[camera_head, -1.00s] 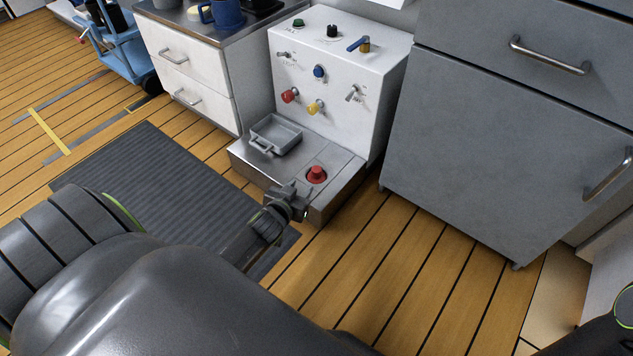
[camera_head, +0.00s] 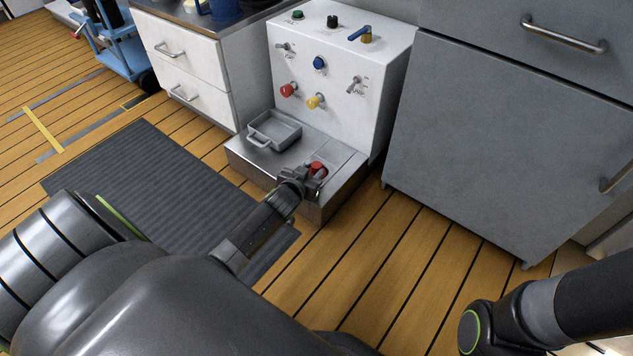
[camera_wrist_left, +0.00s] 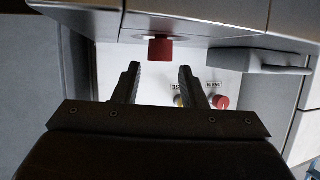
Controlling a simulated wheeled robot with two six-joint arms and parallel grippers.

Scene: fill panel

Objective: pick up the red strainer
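The red strainer (camera_head: 317,168) is a small red cylinder sitting on the steel ledge at the foot of the white panel. My left gripper (camera_head: 312,184) is at its near side and partly covers it in the head view. In the left wrist view the red strainer (camera_wrist_left: 160,48) shows just beyond and between the two fingertips. The left gripper (camera_wrist_left: 159,72) is open and empty there, with a clear gap between its fingers. Whether it touches the strainer I cannot tell. My right arm shows at the lower right of the head view, but its gripper does not.
A grey tray (camera_head: 274,130) with handles stands on the ledge (camera_head: 255,160) left of the strainer. The white panel (camera_head: 350,60) behind carries several knobs and switches. A grey cabinet (camera_head: 490,130) stands close on the right. A dark ribbed mat (camera_head: 140,180) lies on the floor.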

